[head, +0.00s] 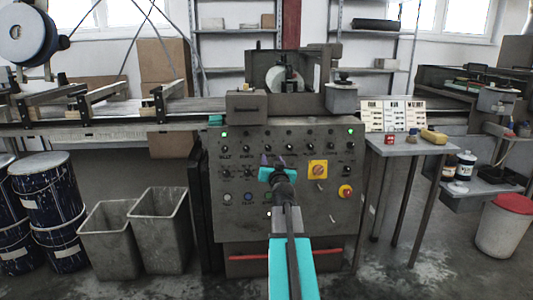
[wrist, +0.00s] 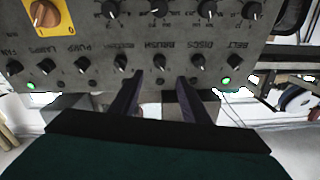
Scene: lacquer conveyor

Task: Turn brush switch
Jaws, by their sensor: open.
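The brush switch (wrist: 160,62) is a small dark rotary knob with a light pointer line, in a row of similar knobs on the grey control panel (head: 230,215). The wrist view shows the panel upside down, with the "BRUSH" label beside this knob. My gripper (wrist: 160,84) is open and empty, and in that picture the knob appears just beyond the gap between the two dark fingers. The fingers look apart from the knob; the exact distance is hard to tell. In the head view my gripper (head: 277,163) is in front of the panel and hides part of it.
Neighbouring knobs, "DISCS" (wrist: 198,60) and another (wrist: 120,64), sit close on either side. Green lamps (wrist: 226,80) are lit. A yellow plate with a rotary switch (head: 318,170) and a red button (head: 345,191) are on the panel's right. A small table (head: 410,147) stands to the right.

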